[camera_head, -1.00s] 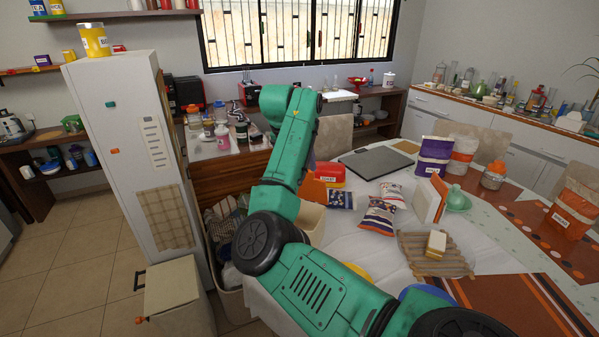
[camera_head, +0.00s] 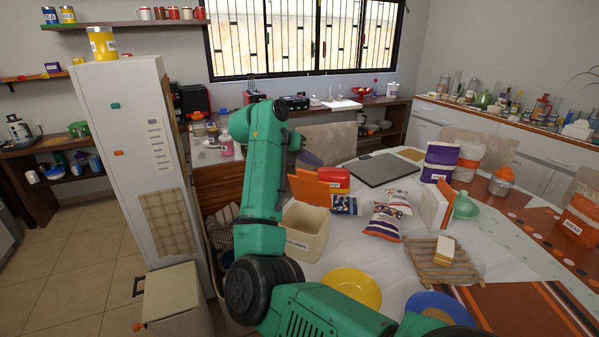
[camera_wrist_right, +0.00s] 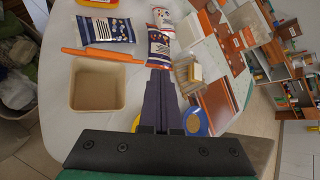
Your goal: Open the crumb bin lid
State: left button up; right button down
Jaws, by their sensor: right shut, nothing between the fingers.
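The crumb bin (camera_head: 306,240) is a cream, square, open-topped box with a small label, on the near left edge of the table. Its orange lid (camera_head: 311,188) stands raised along the far rim, and the bin's mouth is uncovered. In the wrist view I look down into the empty-looking bin (camera_wrist_right: 97,88), with the lid edge-on (camera_wrist_right: 100,54) beside it. My right gripper (camera_head: 311,159) is shut and empty, just beyond the lid in the head view. In the wrist view its dark fingers (camera_wrist_right: 160,76) are close to the lid's right end; contact cannot be told. My left gripper is not in view.
Blue-and-white packets (camera_head: 383,221), a red and yellow box (camera_head: 334,180), a wooden rack (camera_head: 440,269), a yellow plate (camera_head: 352,287) and a blue plate (camera_head: 437,303) crowd the table. A cream floor bin (camera_head: 175,298) stands by the white cabinet (camera_head: 135,150).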

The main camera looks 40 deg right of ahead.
aim_at(306, 175)
jog(key=a+f+n+t+h+b, duration=0.3)
jog(key=a+f+n+t+h, duration=0.75)
jog(key=f+n, duration=0.5)
jog(key=shift+n, duration=0.85)
jog(key=p+x, duration=0.1)
jog(key=x, duration=0.3)
jog(key=p+x, duration=0.1)
jog(key=x, duration=0.3)
jog(key=r+p+x, duration=0.1)
jog(key=p+x, duration=0.1)
jog(key=x, duration=0.3)
jog(key=shift+w+a, duration=0.1)
jog(key=shift+w+d, duration=0.15)
jog(key=shift+d, duration=0.25)
